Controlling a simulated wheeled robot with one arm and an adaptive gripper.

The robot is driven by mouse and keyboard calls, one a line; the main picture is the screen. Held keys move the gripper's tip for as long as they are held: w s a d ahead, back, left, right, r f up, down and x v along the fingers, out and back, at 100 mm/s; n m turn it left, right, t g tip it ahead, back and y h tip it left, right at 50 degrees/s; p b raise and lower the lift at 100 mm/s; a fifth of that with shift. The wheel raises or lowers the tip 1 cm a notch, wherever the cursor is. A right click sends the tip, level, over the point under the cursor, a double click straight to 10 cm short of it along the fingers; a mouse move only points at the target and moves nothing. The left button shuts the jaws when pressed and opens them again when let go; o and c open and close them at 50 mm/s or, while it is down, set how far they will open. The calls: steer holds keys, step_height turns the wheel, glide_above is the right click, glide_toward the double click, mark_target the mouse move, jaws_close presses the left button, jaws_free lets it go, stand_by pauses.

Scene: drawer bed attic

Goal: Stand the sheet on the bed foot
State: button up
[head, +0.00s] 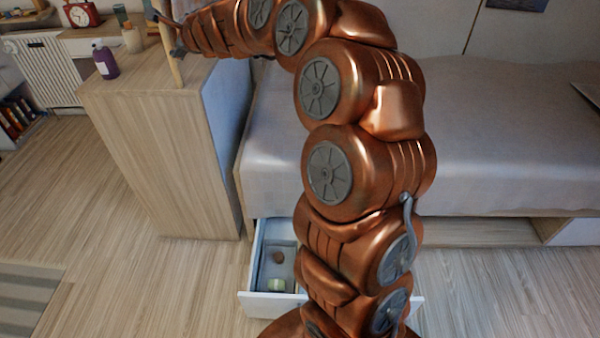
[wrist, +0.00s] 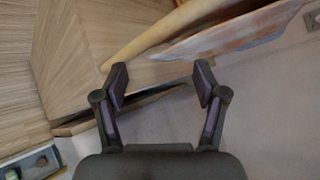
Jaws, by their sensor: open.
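My gripper (wrist: 161,80) is open, with nothing between its fingers in the wrist view. Just beyond its tips is a flat, painted-looking sheet (wrist: 235,34) in pink and grey-blue. A pale wooden rod or edge (wrist: 160,34) runs slantwise beside it. I cannot tell whether the fingers touch either. In the head view my gripper (head: 172,36) is at the upper left, by an upright wooden strip (head: 168,48). The sheet's face does not show clearly there. The wooden block at the bed's left end (head: 150,140), likely the bed foot, stands below.
A purple bottle (head: 105,62) and a jar (head: 132,39) stand on the block's top. A red clock (head: 82,14) is behind. The pale bed (head: 490,140) fills the right. An open drawer (head: 270,302) juts out below it.

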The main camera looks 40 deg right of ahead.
steer(key=s+a+f+n+g+y, duration=0.3)
steer(key=s+a+n+y, duration=0.2)
steer(key=s+a+n, duration=0.65)
steer(key=s+a+f+n+g, duration=0.2)
steer(key=s+a+f, duration=0.1)
steer(key=s, duration=0.3)
steer(key=s+a+f+n+g, duration=0.3)
steer(key=s+a, duration=0.1)
steer(key=s, duration=0.2)
steer(key=s+d+f+n+g+h, duration=0.1)
steer(key=s+d+f+n+g, duration=0.2)
steer(key=s, duration=0.8)
steer(key=s+d+f+n+g+h, duration=0.2)
steer(key=s+d+f+g, duration=0.1)
steer(key=s, duration=0.8)
steer(key=s+d+f+n+g+h, duration=0.2)
steer(key=s+d+f, duration=0.3)
steer(key=s, duration=0.6)
steer(key=shift+s+n+g, duration=0.35)
steer(key=shift+n+g, duration=0.25)
steer(key=shift+n, duration=0.25)
steer(key=shift+d, duration=0.1)
step_height(320, 180, up, 19)
steer(key=t+p, duration=0.1)
steer(key=p, duration=1.6)
steer(key=shift+w+p, duration=0.3)
